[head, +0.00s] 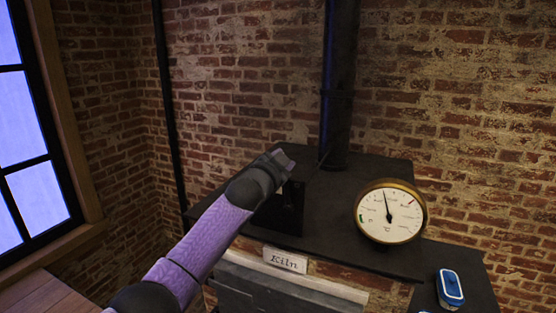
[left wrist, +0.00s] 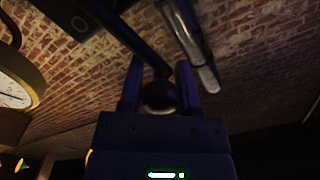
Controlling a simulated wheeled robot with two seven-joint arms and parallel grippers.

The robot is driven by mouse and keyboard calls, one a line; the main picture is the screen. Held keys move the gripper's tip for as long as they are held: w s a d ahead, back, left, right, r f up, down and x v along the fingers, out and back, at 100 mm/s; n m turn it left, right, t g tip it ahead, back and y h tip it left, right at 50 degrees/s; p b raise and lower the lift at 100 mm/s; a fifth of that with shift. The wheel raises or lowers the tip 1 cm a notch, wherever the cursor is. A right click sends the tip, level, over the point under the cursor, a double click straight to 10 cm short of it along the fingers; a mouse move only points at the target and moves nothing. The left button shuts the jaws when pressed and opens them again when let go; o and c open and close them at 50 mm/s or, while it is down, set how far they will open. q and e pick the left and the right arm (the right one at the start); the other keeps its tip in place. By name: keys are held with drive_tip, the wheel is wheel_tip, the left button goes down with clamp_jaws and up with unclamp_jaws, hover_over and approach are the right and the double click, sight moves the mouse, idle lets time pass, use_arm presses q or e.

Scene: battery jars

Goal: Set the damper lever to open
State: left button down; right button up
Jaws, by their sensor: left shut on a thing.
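The damper lever shows in the left wrist view as a dark rod ending in a round dark knob (left wrist: 158,96). My left gripper (left wrist: 159,80) is shut on the knob, with one finger on each side of it. In the head view my left arm reaches up to the kiln top, and my wrist hides the fingers and the knob. The black flue pipe (head: 341,90) rises just behind and to the right of my wrist. I cannot read any open or shut marking for the lever. My right gripper is out of view.
A round brass-rimmed gauge (head: 390,212) stands on the kiln's dark top (head: 345,212) to the right of my arm. A sign reading "Kiln" (head: 285,260) is on the front. A blue and white object (head: 450,287) lies at the lower right. A brick wall is behind.

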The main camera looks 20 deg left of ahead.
use_arm(q)
drive_tip(key=shift+d+f, duration=0.25)
drive_tip(key=shift+f, duration=0.2)
drive_tip(key=c, duration=0.6)
unclamp_jaws()
drive_tip(key=shift+c, duration=0.2)
drive_tip(key=o, duration=0.3)
drive_tip(key=shift+r, duration=0.15)
drive_tip(key=shift+o, duration=0.2)
drive_tip(key=shift+r, duration=0.1)
drive_tip(key=s+b, duration=0.2)
drive_tip(key=s, duration=0.8)
drive_tip(key=shift+a, duration=0.4)
